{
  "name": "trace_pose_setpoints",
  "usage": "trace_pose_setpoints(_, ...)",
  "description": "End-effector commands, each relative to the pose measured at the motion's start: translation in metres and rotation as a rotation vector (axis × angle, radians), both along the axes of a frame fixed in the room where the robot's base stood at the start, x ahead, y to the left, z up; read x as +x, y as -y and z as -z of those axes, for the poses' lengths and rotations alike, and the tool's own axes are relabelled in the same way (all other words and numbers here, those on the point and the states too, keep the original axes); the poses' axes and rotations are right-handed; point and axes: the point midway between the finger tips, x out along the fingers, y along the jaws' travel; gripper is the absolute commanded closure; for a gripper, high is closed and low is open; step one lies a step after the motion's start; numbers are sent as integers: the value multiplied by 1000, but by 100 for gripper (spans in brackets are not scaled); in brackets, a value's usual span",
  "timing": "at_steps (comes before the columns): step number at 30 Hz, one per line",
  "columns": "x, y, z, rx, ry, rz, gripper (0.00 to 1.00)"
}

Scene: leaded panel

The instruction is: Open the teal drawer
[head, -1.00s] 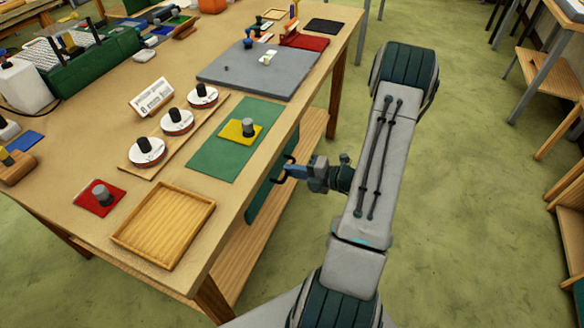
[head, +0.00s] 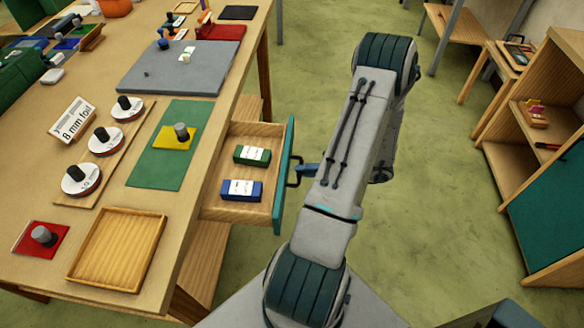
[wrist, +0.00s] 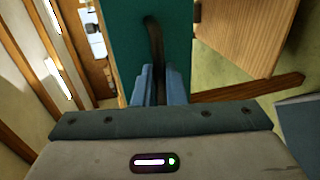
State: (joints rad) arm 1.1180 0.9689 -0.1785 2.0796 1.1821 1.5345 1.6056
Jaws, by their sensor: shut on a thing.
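The teal drawer (head: 284,172) stands pulled out from under the table's right edge. Its wooden inside shows, with a green box (head: 252,155) and a blue box (head: 241,190) lying in it. A dark handle (head: 294,171) sticks out from its teal front. My gripper (head: 306,171) is at the handle, to the right of the drawer front, partly hidden by my arm. In the wrist view, the blue fingers of my gripper (wrist: 160,85) are closed around the dark handle (wrist: 154,42) in front of the teal panel (wrist: 125,45).
The table (head: 185,228) carries a wooden tray (head: 118,248), a green mat (head: 152,168) and a grey board (head: 178,70). Floor to the right of my arm is clear up to a wooden shelf unit (head: 545,140) with a teal panel.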

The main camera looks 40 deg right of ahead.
Motion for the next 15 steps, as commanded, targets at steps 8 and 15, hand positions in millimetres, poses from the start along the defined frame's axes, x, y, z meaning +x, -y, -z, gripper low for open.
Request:
trace_pose_setpoints(8,-5,5,0,1,-1,0,100)
trace_pose_setpoints(15,-5,4,0,0,0,0,87)
